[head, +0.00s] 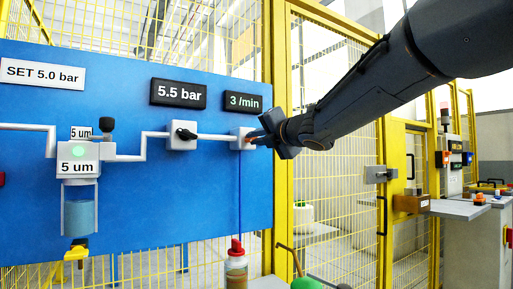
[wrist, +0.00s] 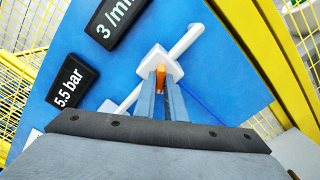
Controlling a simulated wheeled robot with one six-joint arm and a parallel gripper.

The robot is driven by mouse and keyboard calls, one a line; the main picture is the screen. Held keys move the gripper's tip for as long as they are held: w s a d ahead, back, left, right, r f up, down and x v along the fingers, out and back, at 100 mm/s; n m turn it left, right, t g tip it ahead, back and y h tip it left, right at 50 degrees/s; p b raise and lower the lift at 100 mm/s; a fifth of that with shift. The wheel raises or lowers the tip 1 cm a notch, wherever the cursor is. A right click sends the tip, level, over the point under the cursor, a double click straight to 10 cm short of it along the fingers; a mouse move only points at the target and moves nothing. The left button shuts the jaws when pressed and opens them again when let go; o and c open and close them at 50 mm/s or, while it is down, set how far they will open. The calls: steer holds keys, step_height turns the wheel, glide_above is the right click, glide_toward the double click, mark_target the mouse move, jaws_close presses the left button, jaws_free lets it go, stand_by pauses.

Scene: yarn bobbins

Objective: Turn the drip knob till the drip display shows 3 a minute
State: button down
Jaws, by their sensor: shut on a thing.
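The drip display (head: 244,102) is a black box on the blue panel and reads 3 /min. It also shows, partly cut off, in the wrist view (wrist: 115,20). The drip knob is small and orange (wrist: 160,76), on a white block (wrist: 150,66) at the panel's right end below the display. My gripper (wrist: 161,84) is shut on the drip knob, one finger on each side. In the head view my gripper (head: 254,138) hides most of the knob and part of its block (head: 239,132).
Left of the display is a 5.5 bar display (head: 179,94) above a black knob (head: 185,134). A SET 5.0 bar sign (head: 43,74) and a 5 um filter unit (head: 79,168) are further left. A red-capped bottle (head: 236,262) stands below. A yellow fence post (head: 283,180) is close right.

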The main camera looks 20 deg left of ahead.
steer(key=shift+f+n+b, duration=0.1)
steer(key=shift+n+b, duration=0.5)
steer(key=shift+n, duration=0.3)
steer(key=c, duration=1.8)
jaws_free()
steer(key=shift+b+v, duration=0.35)
steer(key=shift+v, duration=3.55)
